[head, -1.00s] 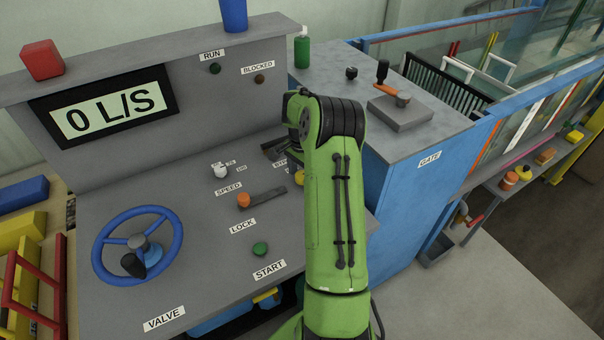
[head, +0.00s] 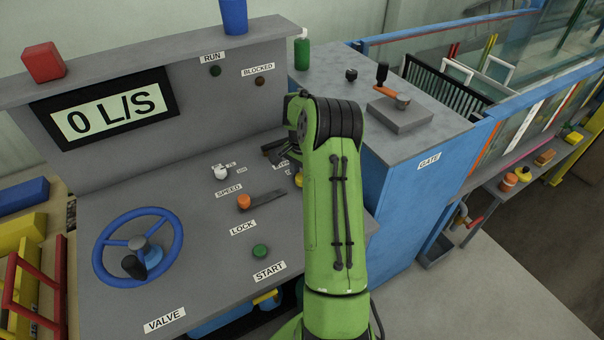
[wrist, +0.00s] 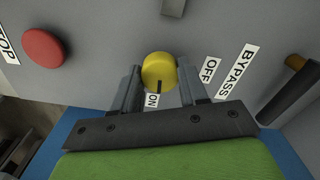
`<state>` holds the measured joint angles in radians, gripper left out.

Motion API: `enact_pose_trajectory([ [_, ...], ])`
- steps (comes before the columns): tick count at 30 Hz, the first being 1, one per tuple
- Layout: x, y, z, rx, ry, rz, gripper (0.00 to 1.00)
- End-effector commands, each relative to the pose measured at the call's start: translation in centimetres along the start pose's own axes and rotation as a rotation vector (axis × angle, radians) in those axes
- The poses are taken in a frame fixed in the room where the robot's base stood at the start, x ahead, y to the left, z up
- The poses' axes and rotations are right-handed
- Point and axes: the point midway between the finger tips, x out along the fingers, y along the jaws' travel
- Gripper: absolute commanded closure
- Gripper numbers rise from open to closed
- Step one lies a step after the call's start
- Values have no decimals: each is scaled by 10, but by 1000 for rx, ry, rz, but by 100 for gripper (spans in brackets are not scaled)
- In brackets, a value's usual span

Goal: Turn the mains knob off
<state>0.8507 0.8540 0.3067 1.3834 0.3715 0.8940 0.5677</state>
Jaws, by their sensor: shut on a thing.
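The yellow mains knob (wrist: 157,70) is a round knob with a dark pointer mark on the sloped grey panel. The mark points at the ON label (wrist: 153,101); the OFF label (wrist: 208,69) is to the right of it. My gripper (wrist: 158,80) has one finger on each side of the knob and is shut on it. In the head view the yellow knob (head: 299,179) shows only as a sliver at the edge of my green arm, which hides most of it.
A BYPASS label (wrist: 236,70) and an orange-tipped lever (wrist: 297,62) lie right of the knob in the wrist view, a red STOP button (wrist: 43,48) left. In the head view, the orange LOCK lever (head: 244,202) and green START button (head: 260,251) stand nearby.

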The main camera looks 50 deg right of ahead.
Motion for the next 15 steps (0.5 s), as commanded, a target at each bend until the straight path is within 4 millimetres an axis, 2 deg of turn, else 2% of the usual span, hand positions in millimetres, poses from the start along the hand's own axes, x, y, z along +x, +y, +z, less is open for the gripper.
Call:
enact_pose_trajectory([
  [15,-2,0,0,-460,2,0,87],
])
